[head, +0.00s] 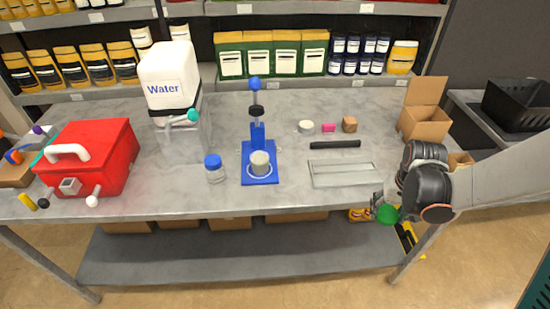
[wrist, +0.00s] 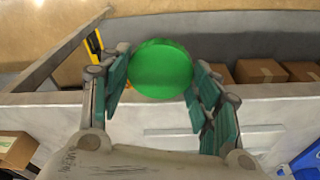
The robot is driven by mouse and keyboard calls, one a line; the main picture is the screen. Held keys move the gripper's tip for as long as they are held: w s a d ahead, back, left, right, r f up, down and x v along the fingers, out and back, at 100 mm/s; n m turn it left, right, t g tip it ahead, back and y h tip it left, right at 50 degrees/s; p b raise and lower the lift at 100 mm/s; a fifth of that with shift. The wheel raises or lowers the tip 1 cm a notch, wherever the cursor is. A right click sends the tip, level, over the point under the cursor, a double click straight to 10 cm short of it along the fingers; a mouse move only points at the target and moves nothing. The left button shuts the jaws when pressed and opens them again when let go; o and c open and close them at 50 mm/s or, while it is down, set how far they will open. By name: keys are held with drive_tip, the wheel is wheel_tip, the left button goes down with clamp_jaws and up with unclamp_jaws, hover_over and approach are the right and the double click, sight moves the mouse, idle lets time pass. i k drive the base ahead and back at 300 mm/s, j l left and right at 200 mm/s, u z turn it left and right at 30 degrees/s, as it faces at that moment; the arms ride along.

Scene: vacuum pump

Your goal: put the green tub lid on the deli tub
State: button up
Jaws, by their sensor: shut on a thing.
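The green tub lid (head: 387,214) is a round green disc held in my gripper (head: 381,207), beyond the front right edge of the workbench. In the wrist view the lid (wrist: 161,69) sits between the two teal-padded fingers of my gripper (wrist: 161,75), which touch its sides. A small pale tub (head: 260,163) stands on the blue pump stand near the middle of the bench, far left of my gripper. A low whitish round container (head: 306,127) stands further back. I cannot tell for certain which of these is the deli tub.
The grey workbench (head: 225,205) also bears a red cooler box (head: 105,150), a water container (head: 168,80), a blue-capped jar (head: 214,170), a flat clear tray (head: 345,174), a black bar (head: 335,145) and an open carton (head: 424,122). The bench front between jar and tray is mostly clear.

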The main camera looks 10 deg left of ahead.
sight(260, 160)
drive_tip(key=j+z, duration=0.4)
drive_tip(key=k+j+z, duration=0.2)
drive_tip(key=j+z, duration=0.25)
drive_tip(key=k+j, duration=0.2)
drive_tip(key=j, duration=0.2)
drive_tip(key=k+j+z, duration=0.1)
drive_tip(key=j, duration=0.3)
drive_tip(key=k+j+z, duration=0.1)
drive_tip(key=k+j, duration=0.15)
drive_tip(key=j, duration=0.15)
drive_tip(key=k+j, duration=0.2)
drive_tip(key=j, duration=0.15)
drive_tip(key=k+j+z, duration=0.1)
drive_tip(key=k+j, duration=0.15)
drive_tip(key=j, duration=0.1)
